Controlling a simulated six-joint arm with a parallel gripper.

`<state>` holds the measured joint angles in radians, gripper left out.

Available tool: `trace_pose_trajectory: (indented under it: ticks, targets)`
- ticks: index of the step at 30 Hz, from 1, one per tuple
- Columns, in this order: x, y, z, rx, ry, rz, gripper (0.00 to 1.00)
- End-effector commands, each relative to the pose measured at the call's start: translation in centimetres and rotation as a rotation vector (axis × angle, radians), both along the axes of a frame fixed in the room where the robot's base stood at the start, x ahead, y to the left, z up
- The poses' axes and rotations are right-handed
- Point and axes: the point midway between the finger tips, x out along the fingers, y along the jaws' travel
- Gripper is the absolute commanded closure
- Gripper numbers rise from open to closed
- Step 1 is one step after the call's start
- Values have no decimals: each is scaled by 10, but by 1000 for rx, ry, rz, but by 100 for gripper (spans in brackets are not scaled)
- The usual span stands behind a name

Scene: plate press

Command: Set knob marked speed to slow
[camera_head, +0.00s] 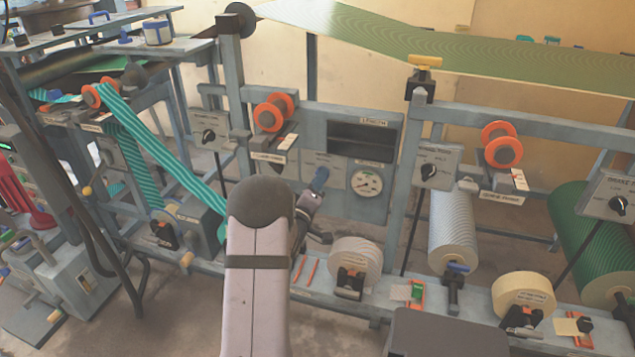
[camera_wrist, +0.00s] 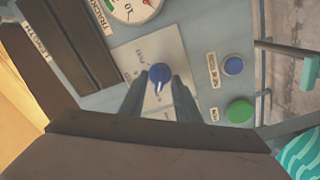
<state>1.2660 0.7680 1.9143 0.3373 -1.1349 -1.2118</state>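A blue round knob (camera_wrist: 160,74) with a white pointer mark sits on a pale plate with small lettering on the grey panel. The lettering is too blurred to read surely; the pointer points down in the wrist view. My gripper (camera_wrist: 160,88) has one finger on each side of the knob, with a small gap seeming to show at each side, so it looks open around it. In the head view the blue knob (camera_head: 320,178) shows just beyond my gripper (camera_head: 312,196), and my arm hides part of the panel below.
A blue button (camera_wrist: 233,66) and a green button (camera_wrist: 239,110) are beside the knob plate. A round dial (camera_head: 366,182) and a dark display slot (camera_head: 361,138) are on the same panel. Orange rollers (camera_head: 273,112) stick out above left.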

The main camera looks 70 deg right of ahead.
Motion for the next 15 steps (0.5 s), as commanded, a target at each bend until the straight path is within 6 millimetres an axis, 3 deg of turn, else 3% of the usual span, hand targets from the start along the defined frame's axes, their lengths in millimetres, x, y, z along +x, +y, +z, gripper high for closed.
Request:
trace_pose_trajectory:
  ticks: [9, 15]
  targets:
    - [0, 2, 0, 1, -2, 0, 71]
    - [1, 16, 0, 3, -1, 1, 71]
